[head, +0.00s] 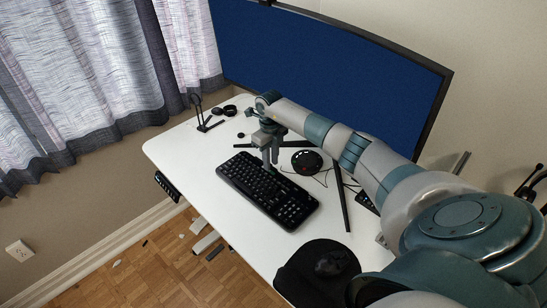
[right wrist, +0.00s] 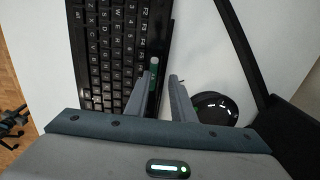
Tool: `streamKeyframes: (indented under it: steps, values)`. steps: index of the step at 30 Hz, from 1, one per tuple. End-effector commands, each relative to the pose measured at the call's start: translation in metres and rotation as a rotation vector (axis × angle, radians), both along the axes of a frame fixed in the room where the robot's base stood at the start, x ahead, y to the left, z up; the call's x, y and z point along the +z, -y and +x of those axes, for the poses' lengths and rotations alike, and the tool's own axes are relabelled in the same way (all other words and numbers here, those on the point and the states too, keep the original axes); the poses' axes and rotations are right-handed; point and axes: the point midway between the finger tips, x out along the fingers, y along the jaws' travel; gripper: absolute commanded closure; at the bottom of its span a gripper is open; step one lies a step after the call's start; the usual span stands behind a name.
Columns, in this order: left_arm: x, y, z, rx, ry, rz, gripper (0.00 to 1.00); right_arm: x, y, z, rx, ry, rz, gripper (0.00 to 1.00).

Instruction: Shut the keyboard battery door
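The black keyboard (head: 262,187) lies on the white desk in the head view, and part of its keys (right wrist: 105,50) fills the upper left of the right wrist view. My right gripper (head: 270,165) points down at the keyboard's far edge. In the right wrist view, the right gripper's (right wrist: 163,80) two fingers stand apart with a narrow gap and nothing clearly between them. A small grey-and-green piece (right wrist: 154,68) shows at the keyboard's edge by the left fingertip; I cannot tell whether it is a battery or part of the door. The battery door is not clearly visible. My left gripper is out of view.
A mouse (head: 330,263) lies on a dark pad. The desk's left front (head: 185,155) is clear.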

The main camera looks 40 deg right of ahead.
Motion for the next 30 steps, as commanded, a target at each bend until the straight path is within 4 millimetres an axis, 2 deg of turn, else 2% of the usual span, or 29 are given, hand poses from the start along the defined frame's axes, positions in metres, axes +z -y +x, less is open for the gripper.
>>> streamKeyframes:
  steps: [8, 11, 12, 22, 30]
  values:
    - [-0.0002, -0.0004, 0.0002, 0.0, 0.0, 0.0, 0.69, -0.0006, -0.0004, 0.0002, 0.0, 0.0, 0.0, 0.78]
    - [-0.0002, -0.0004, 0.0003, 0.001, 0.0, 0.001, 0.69, -0.0006, -0.0003, 0.0001, 0.0, 0.0, 0.0, 0.97]
    - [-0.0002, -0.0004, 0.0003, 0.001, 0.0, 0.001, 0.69, -0.0005, -0.0003, 0.0002, 0.0, 0.0, 0.0, 1.0]
    - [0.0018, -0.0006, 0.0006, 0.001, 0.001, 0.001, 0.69, 0.0006, -0.0016, 0.0001, 0.002, 0.003, -0.034, 1.0]
    - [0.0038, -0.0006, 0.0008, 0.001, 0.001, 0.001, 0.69, -0.0008, -0.0099, -0.0006, 0.005, 0.024, -0.216, 1.0]
